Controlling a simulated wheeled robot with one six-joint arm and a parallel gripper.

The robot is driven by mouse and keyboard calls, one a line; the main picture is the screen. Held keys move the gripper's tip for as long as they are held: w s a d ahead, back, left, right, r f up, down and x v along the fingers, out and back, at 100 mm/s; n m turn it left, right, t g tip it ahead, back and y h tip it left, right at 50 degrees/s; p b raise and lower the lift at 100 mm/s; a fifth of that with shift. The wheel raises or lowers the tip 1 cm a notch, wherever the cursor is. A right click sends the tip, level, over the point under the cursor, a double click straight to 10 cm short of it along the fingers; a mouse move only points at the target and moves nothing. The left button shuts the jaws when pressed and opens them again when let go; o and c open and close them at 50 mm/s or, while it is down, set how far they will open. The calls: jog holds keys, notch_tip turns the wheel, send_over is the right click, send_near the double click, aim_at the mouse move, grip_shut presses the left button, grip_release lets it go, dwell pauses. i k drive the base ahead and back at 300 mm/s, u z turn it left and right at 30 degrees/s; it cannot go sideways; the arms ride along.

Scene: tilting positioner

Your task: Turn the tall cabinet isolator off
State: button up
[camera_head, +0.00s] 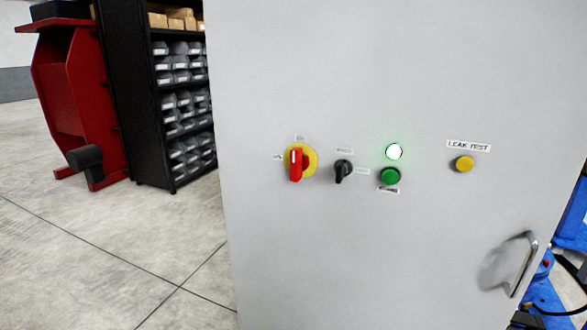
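The tall grey cabinet (390,240) fills the middle and right of the head view. Its isolator (296,163) is a red rotary handle on a round yellow plate, left of the other controls. The red handle stands upright, with a small label above the plate and another to its left; the lettering is too small to read surely. A white-green lamp (394,152) on the cabinet is lit. My gripper is not in view, and nothing touches the isolator.
Right of the isolator are a black selector knob (343,170), a green button (390,176) and a yellow button (464,164) labelled LEAK TEST. A metal door handle (524,264) sticks out at lower right. A black bin shelf (150,100) and red machine (72,95) stand left; floor between is clear.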

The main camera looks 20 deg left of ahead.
aim_at(299, 161)
jog(key=u, duration=0.8)
jog(key=i, duration=0.6)
jog(key=u, duration=0.4)
